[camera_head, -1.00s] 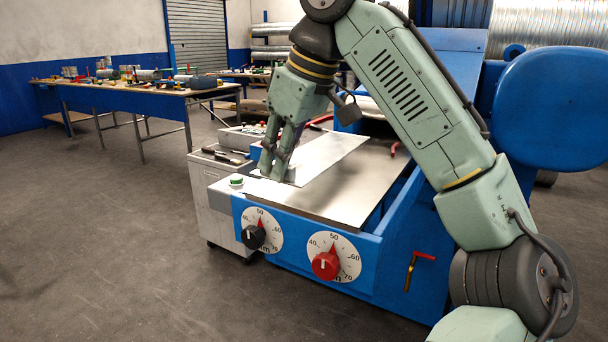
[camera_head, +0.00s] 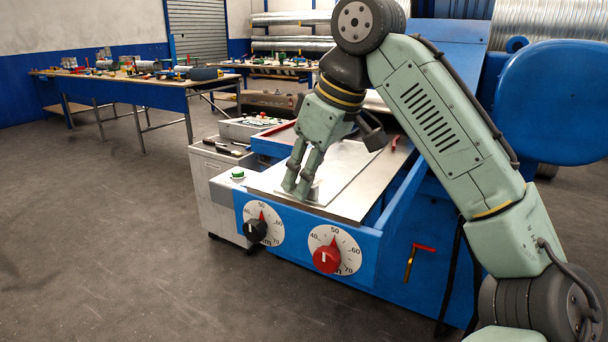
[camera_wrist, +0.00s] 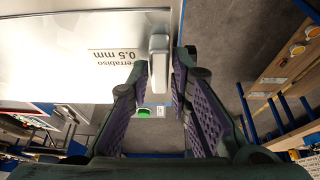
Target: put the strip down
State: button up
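The strip, a pale flat metal sheet (camera_head: 345,160), lies on the machine's metal bed (camera_head: 352,203). In the wrist view the strip (camera_wrist: 60,65) fills the upper left, with printed lettering reading "0.5 mm" upside down. A small light-grey block (camera_wrist: 158,62) is at its edge, between my fingertips. My gripper (camera_head: 299,188) points down at the near left part of the bed. In the wrist view my gripper (camera_wrist: 162,68) has its fingers apart, with a gap beside the block on the right. Contact on the left is unclear.
The blue machine front carries a black knob (camera_head: 256,231) and a red knob (camera_head: 327,259). A grey cabinet with a green button (camera_head: 238,174) stands at its left. A cluttered workbench (camera_head: 150,84) is farther back. The floor at left is clear.

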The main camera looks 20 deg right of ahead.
jog(key=shift+o, duration=1.3)
jog(key=p+v, duration=0.6)
jog(key=v, duration=0.6)
jog(key=shift+p, duration=0.3)
